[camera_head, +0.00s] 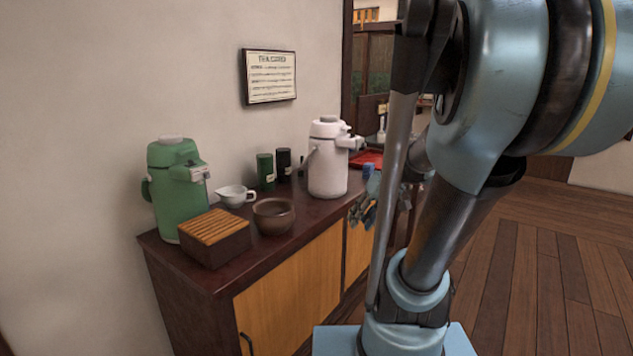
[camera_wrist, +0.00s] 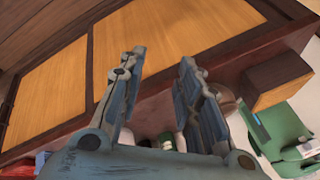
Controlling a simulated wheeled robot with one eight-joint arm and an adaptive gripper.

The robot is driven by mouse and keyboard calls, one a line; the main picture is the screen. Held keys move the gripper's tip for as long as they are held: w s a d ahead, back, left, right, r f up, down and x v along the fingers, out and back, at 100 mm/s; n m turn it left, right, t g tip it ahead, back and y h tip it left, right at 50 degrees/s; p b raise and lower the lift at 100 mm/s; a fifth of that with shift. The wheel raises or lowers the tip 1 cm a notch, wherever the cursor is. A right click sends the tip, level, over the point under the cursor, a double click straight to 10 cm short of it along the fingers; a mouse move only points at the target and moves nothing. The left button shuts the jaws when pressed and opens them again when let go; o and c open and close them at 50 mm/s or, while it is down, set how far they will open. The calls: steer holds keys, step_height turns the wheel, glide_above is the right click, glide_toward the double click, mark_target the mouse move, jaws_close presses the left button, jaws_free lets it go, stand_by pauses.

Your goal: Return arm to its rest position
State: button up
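My gripper (camera_wrist: 160,62) is open in the wrist view. Its two grey-blue fingers stand well apart with nothing held between them. In the head view my gripper (camera_head: 362,213) shows small, at the front edge of the dark counter (camera_head: 205,274), beside the white pump pot. My arm link hides part of it, and I cannot tell there whether it touches the counter. My arm fills the right of the head view and reaches toward the counter.
The counter holds a green pump pot (camera_head: 172,200), a slatted wooden box (camera_head: 213,237), a brown bowl (camera_head: 273,215), a white spouted bowl (camera_head: 235,196), canisters (camera_head: 265,172), the white pump pot (camera_head: 327,165) and a red tray (camera_head: 367,158). Wooden floor (camera_head: 535,280) at right is clear.

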steer(key=s+d+f+m+h, duration=0.2)
steer(key=s+d+f+h, duration=0.3)
steer(key=s, duration=0.5)
step_height(320, 180, down, 2)
steer(key=shift+s+d+m, duration=0.35)
steer(key=shift+m, duration=0.05)
steer(key=shift+w+f, duration=0.2)
steer(key=shift+w, duration=0.2)
